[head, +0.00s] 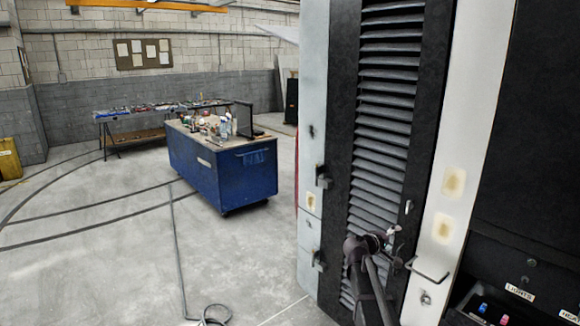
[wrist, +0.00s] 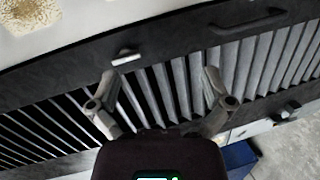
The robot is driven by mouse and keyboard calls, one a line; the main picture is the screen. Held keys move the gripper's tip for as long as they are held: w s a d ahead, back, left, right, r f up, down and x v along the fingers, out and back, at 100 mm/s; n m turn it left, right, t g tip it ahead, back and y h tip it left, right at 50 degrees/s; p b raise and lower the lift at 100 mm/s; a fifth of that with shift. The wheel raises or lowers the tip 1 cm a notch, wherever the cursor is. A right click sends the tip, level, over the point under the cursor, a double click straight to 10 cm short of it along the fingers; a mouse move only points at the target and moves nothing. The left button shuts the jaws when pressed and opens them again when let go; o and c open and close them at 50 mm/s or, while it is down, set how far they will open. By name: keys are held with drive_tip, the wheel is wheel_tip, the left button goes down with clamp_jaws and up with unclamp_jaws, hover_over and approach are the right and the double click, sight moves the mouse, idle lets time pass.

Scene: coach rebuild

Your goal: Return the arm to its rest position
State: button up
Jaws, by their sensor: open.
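My arm reaches up from the bottom of the head view, in front of a tall black louvred door (head: 385,110). My gripper (head: 392,238) is at its end, close to the lower slats. In the wrist view my gripper (wrist: 160,90) has its two fingers spread wide, with nothing between them but the slats behind. The louvred door (wrist: 180,75) fills most of that view. I cannot tell whether the fingertips touch it. A small light latch (wrist: 125,57) sits on the door's frame just beyond the left finger.
A dark panel with a "LIGHTS" label (head: 520,292) is at the lower right. A blue cart (head: 225,175) with bottles stands further off. The floor at left is open, with a cable (head: 178,245) across it.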

drive_tip(key=s+a+f+m+g+y+b, duration=0.1)
drive_tip(key=s+a+f+m+g+y, duration=0.2)
drive_tip(key=s+f, duration=0.45)
drive_tip(key=s+a+f+m+g+y+b, duration=0.1)
drive_tip(key=s+a+f+g+y+b, duration=0.2)
drive_tip(key=s+f, duration=0.5)
drive_tip(key=s+a+f+g+y, duration=0.1)
drive_tip(key=s+a+f+y, duration=0.1)
drive_tip(key=s+a, duration=0.4)
drive_tip(key=s+a+f+g+y, duration=0.1)
drive_tip(key=s+a+f+y, duration=0.1)
drive_tip(key=s+a+y, duration=0.3)
drive_tip(key=s+a, duration=0.1)
drive_tip(key=s, duration=0.1)
drive_tip(key=shift+s+a+f+m+b, duration=0.15)
drive_tip(key=shift+s+a+m+b, duration=0.05)
drive_tip(key=shift+s+m+b, duration=0.2)
